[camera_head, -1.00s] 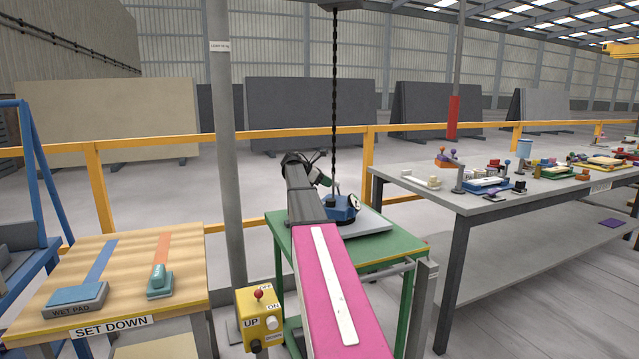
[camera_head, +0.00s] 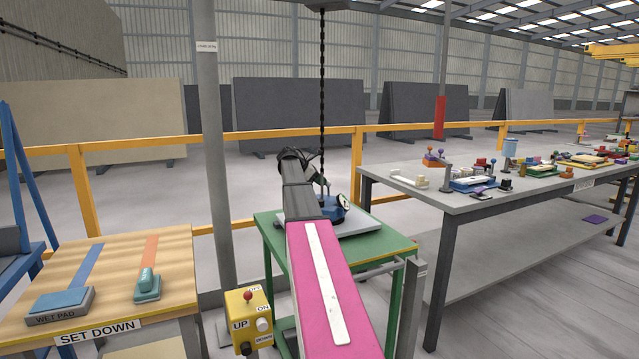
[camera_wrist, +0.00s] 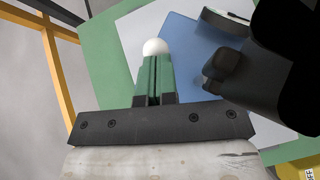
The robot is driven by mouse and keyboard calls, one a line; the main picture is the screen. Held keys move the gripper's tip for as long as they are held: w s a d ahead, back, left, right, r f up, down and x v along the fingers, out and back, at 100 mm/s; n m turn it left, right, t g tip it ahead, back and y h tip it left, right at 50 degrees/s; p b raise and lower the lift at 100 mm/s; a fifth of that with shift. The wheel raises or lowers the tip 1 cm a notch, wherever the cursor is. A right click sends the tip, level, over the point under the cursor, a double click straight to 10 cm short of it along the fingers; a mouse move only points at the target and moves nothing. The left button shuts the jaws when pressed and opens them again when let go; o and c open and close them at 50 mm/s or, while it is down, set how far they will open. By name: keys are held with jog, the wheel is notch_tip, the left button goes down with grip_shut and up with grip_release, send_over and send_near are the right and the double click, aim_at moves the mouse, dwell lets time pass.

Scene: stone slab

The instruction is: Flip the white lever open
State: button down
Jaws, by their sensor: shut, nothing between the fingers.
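The white lever's round knob (camera_wrist: 155,47) shows in the wrist view just beyond my fingertips; the rest of the lever is hidden behind the fingers. My gripper (camera_wrist: 154,62) has green fingers, pressed together and empty, pointing at the knob. I cannot tell whether they touch it. The blue lifting device (camera_wrist: 190,40) lies under and to the right of the fingers. In the head view the blue device (camera_head: 334,212) sits on a pale slab (camera_head: 365,222) on the green table (camera_head: 395,245), under a hanging chain (camera_head: 322,110).
A round gauge (camera_wrist: 226,20) and a dark cylinder (camera_wrist: 225,65) stand close right of the fingers. A yellow control box (camera_head: 248,318) is near the table's front left. A wooden set-down bench (camera_head: 110,270) is left, a grey bench (camera_head: 500,200) right.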

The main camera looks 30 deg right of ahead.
jog(key=shift+r, duration=0.15)
jog(key=shift+r, duration=0.65)
